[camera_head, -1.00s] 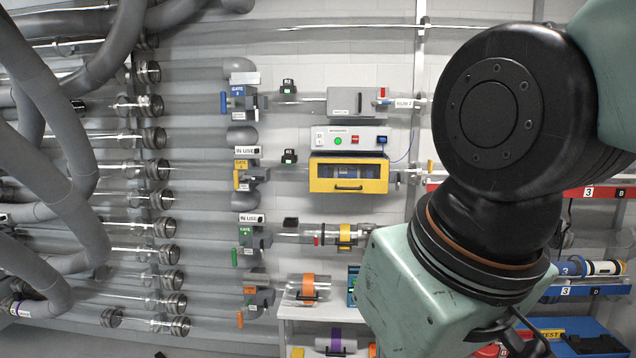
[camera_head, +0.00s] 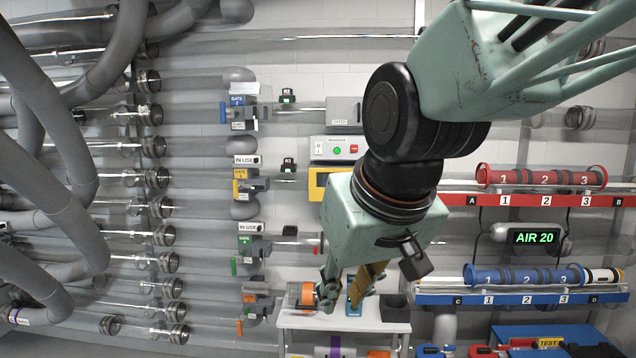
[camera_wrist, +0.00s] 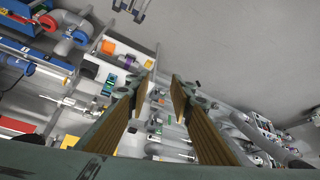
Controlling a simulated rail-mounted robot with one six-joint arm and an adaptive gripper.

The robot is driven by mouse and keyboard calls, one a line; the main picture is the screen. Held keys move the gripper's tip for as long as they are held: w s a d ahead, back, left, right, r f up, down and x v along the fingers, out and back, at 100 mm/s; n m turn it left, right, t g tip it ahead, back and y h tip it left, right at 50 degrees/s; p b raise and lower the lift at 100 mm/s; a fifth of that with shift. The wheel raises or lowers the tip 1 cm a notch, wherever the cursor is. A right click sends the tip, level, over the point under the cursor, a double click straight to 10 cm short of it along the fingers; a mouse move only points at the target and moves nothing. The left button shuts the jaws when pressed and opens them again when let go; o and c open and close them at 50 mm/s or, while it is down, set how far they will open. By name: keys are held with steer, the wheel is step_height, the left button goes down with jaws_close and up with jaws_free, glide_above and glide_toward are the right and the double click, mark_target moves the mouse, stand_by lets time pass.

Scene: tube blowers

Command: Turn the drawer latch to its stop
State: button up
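The yellow-framed drawer (camera_head: 317,184) is on the back wall under a control panel with a green and a red button. Only its left edge shows in the head view; my arm covers the rest. I cannot make out the drawer latch in either current view. My gripper (camera_head: 342,297) hangs pointing down in front of the white shelf, below the drawer and apart from it. In the wrist view my gripper (camera_wrist: 159,83) is open, with a clear gap between its tan-padded fingers and nothing held.
Red (camera_head: 540,178) and blue (camera_head: 525,276) canisters lie on racks at the right. Gate valves (camera_head: 243,185) and clear tubes fill the left wall.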

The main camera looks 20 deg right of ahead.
steer(key=w+d+r+m+t+h+p, duration=0.1)
steer(key=w+d+r+t+p, duration=0.1)
steer(key=w+d, duration=0.8)
steer(key=w+d+r+m+t+h+p, duration=0.15)
steer(key=w+d, duration=0.45)
steer(key=w, duration=0.9)
steer(key=w+d+r+t+h+p, duration=0.1)
steer(key=w+d+r+t+p, duration=0.15)
steer(key=w+d, duration=0.75)
steer(key=w+d+f+t+h+p, duration=0.1)
steer(key=w+d, duration=0.3)
steer(key=d, duration=0.5)
steer(key=w+d+f+m+t+h+p, duration=0.1)
steer(key=w+d+f+h+p, duration=0.1)
steer(key=d, duration=0.7)
steer(key=w+d+f+m+t+h+p, duration=0.1)
steer(key=w+d+f+p, duration=0.3)
steer(key=w+d, duration=0.4)
steer(key=shift+w+d+f+t, duration=0.15)
steer(key=shift+w+d+t, duration=0.15)
steer(key=shift+d, duration=0.7)
steer(key=shift+s+h, duration=0.1)
steer(key=shift+h, duration=0.15)
steer(key=p+x, duration=0.1)
steer(key=x, duration=1.3)
steer(key=shift+a, duration=0.1)
steer(key=shift+c, duration=0.9)
